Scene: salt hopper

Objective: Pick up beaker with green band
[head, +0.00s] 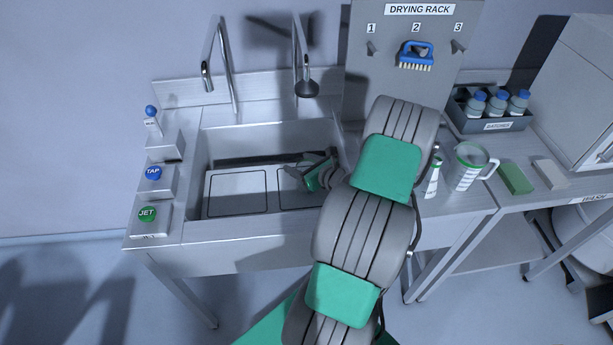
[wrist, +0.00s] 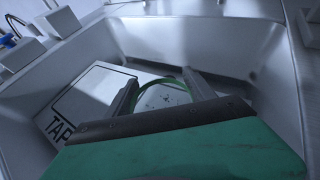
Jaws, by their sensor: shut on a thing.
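My gripper (head: 304,178) is low inside the sink, towards its right side. In the wrist view its two fingers (wrist: 158,92) are shut on a clear beaker with a green band (wrist: 150,82). The band shows as a green arc between the fingers, with dark specks inside it. Much of the beaker is hidden by my gripper, and I cannot make it out clearly in the head view. I cannot tell whether it touches the sink floor.
The sink (head: 228,138) has marked panels on its floor, one reading TAP (wrist: 58,128), and two faucets above. TAP (head: 153,173) and JET (head: 147,214) buttons stand left. A drying rack (head: 400,75) is behind.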

